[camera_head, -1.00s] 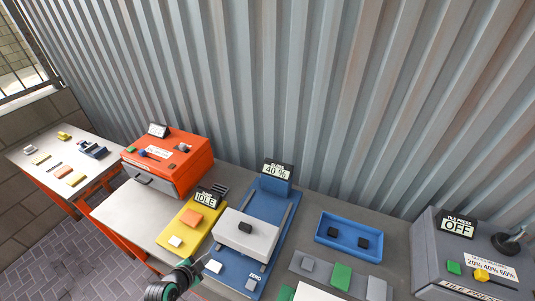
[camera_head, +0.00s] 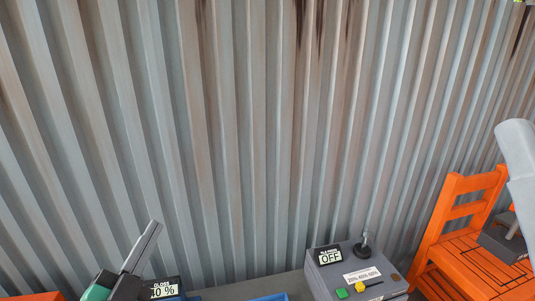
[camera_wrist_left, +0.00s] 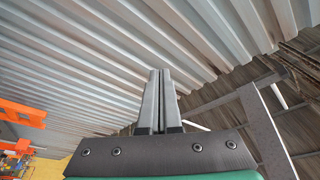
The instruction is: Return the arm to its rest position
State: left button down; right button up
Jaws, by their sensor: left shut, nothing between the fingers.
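My left gripper (camera_head: 154,228) is in the head view at the lower left, raised in front of the corrugated wall with its fingers pointing up and to the right. In the left wrist view my left gripper (camera_wrist_left: 160,74) has its two grey fingers side by side, shut and empty. The fingers point up toward the corrugated metal, touching nothing visible.
A grey tile press (camera_head: 350,272) reading OFF stands at the bottom. A display (camera_head: 165,290) reading 40 % is beside my left gripper. A blue tray (camera_head: 272,297) edge shows between them. An orange chair-like frame (camera_head: 462,205) stands at the right. The wall area above is clear.

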pick_arm(q)
jog(key=s+d+r+t+h+p, duration=0.1)
jog(key=s+d+r+t, duration=0.15)
jog(key=r, duration=0.55)
jog(key=s+d+r+t+h, duration=0.1)
jog(key=s+d+r, duration=0.15)
jog(key=r, duration=0.45)
jog(key=s+r+n+t, duration=0.3)
jog(key=s+r+n, duration=0.5)
jog(key=s+r, duration=0.2)
jog(key=shift+s+d+r+n+p, duration=0.15)
jog(key=shift+s+r+n+p, duration=0.15)
jog(key=shift+s+r+p, duration=0.1)
